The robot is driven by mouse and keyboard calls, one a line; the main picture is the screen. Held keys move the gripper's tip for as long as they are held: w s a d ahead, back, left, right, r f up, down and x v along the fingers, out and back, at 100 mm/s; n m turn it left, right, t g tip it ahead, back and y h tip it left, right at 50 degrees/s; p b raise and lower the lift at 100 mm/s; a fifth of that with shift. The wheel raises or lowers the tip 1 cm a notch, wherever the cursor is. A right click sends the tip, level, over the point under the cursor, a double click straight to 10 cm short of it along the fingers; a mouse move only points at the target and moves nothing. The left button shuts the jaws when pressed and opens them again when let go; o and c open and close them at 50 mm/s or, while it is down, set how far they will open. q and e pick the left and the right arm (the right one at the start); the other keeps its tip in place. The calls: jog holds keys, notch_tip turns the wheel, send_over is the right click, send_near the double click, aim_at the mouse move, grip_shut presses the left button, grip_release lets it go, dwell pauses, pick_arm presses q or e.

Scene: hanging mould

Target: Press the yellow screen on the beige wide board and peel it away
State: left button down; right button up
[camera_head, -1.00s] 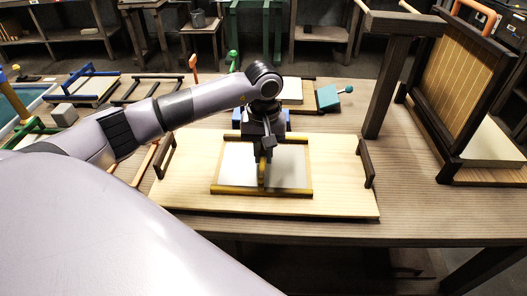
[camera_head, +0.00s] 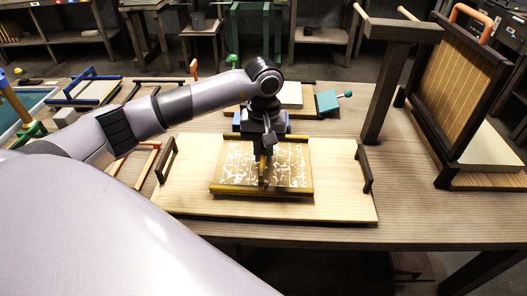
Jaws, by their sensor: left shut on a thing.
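The beige wide board (camera_head: 335,187) lies flat on the table, with a dark brown handle at each short end. The yellow screen (camera_head: 236,190) is on the middle of the board, its frame yellow and its inner area tan with scattered white patches. Whether a small gap lies between screen and board I cannot tell. My left gripper (camera_head: 264,166) points down over the middle of the screen, shut on its yellow handle, which is mostly hidden by the fingers. My right gripper is out of view.
A dark wooden post stand (camera_head: 385,85) rises behind the board at the right. An upright slatted frame (camera_head: 450,90) stands on a pale board farther right. A teal block (camera_head: 328,101) and other framed boards lie behind. The table's front edge is close below the board.

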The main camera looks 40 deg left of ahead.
pick_arm(q)
jog(key=shift+r+p, duration=2)
jog(key=shift+r, duration=1.55)
